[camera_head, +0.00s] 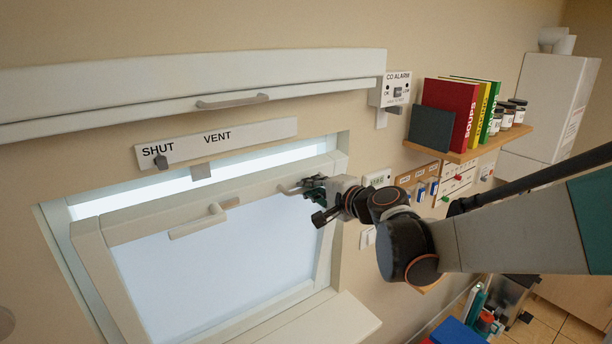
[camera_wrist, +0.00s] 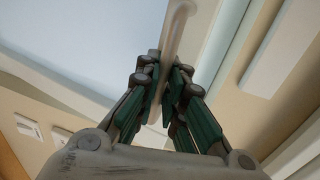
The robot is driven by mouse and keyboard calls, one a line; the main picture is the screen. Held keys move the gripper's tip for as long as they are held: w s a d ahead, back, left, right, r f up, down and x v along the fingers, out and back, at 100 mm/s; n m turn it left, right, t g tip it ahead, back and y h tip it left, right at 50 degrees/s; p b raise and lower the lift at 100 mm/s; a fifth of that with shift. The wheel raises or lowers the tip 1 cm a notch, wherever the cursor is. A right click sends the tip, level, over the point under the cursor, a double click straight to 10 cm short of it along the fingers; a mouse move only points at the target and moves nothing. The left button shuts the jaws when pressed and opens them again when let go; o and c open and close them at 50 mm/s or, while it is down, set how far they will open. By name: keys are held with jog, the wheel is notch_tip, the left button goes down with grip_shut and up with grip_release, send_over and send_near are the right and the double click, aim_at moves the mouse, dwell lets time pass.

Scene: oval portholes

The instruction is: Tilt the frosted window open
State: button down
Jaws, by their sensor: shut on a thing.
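The frosted window (camera_head: 215,262) is a pale pane in a cream sash, tilted inward at the top, with a bright gap (camera_head: 150,190) between its top edge and the outer frame. A lever handle (camera_head: 200,222) sits on the sash's top rail. A second handle (camera_head: 289,188) sits near the sash's upper right corner. My gripper (camera_head: 312,190) is shut on this right handle; in the wrist view the green fingers (camera_wrist: 168,92) close around its pale bar (camera_wrist: 176,38). The handle's far end is partly hidden by the fingers.
A long cream casing (camera_head: 200,85) with a handle runs above. A CO alarm (camera_head: 397,88), a book shelf (camera_head: 470,150) and switch panels (camera_head: 418,175) are close to my arm's right.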

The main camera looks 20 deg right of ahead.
jog(key=shift+s+d+f, duration=0.1)
jog(key=shift+s+d, duration=0.05)
jog(key=shift+s, duration=0.4)
jog(key=shift+s+d+f, duration=0.1)
jog(key=shift+s+d, duration=0.05)
jog(key=shift+s, duration=0.4)
